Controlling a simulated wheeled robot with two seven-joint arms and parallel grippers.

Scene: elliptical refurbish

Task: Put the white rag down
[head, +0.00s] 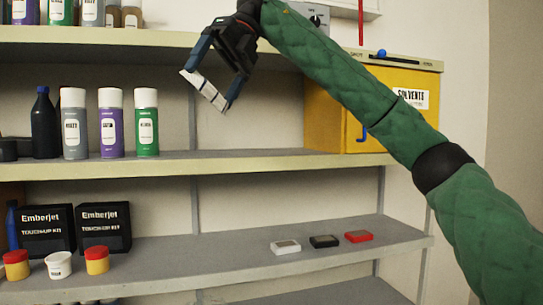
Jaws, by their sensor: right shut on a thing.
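The rag is held tilted between the fingertips, in front of the gap between the top shelf and the middle shelf, apart from both in the picture. Its far side is hidden. My left gripper is not in view.
The middle shelf (250,163) has free room right of the spray cans (111,125), up to the yellow solvents cabinet (390,100). The lower shelf (210,258) holds touch-up kit boxes (104,228), small tubs, and a white block (285,247), a black block (323,241) and a red block (358,237).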

